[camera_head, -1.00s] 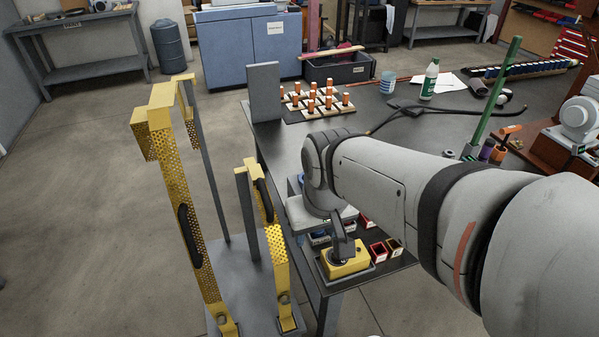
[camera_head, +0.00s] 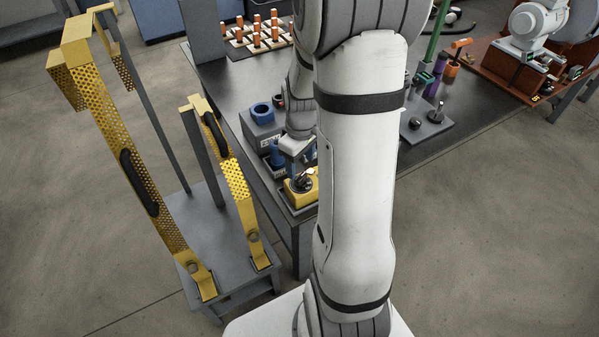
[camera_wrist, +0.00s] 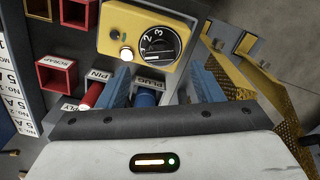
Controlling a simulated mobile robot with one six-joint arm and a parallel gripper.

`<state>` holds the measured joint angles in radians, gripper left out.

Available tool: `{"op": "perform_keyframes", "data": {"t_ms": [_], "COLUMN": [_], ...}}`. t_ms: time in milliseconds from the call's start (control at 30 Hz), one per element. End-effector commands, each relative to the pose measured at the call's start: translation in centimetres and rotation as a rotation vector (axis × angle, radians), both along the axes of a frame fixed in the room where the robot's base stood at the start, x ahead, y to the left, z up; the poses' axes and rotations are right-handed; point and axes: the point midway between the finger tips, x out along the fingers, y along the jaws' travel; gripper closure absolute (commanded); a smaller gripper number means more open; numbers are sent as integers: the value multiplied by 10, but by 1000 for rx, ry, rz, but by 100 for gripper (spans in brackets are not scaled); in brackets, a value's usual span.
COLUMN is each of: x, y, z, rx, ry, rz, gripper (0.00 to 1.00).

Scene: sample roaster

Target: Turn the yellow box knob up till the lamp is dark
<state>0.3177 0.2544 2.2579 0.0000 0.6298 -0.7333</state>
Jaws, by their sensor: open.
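The yellow box (camera_head: 303,191) sits in a grey tray on the near corner of the dark bench. In the wrist view the yellow box (camera_wrist: 112,24) shows a dark round knob (camera_wrist: 158,46) with a scale marked 2 and 3. A small round lamp (camera_wrist: 127,54) beside the knob looks bright white. My gripper (camera_wrist: 155,80) is open, with its two bluish fingers apart and nothing held between them. In the head view my gripper (camera_head: 291,160) is just behind the yellow box, clear of the knob; its fingertips are hard to make out.
A blue plug (camera_wrist: 146,97) and a red pin (camera_wrist: 92,95) stand in labelled holders by my fingers. Red scrap boxes (camera_wrist: 57,73) lie left of the yellow box. A yellow perforated stand (camera_head: 140,165) rises left of the bench. A blue ring-topped block (camera_head: 261,110) is farther back.

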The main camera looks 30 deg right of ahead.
Motion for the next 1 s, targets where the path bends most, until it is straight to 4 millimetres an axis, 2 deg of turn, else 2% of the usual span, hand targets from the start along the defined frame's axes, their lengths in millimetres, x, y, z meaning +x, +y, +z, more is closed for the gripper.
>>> {"op": "perform_keyframes", "data": {"t_ms": [100, 300, 467, 700, 1000], "x": [-1, -1, 0, 0, 0], "y": [0, 0, 0, 0, 0], "z": [-23, -49, -56, -57, -57], "rx": [2, 1, 0, 0, 0], "ry": [4, 3, 0, 0, 0], "rz": [-1, -2, -2, -3, -3], "gripper": [40, 40, 40, 40, 65]}}
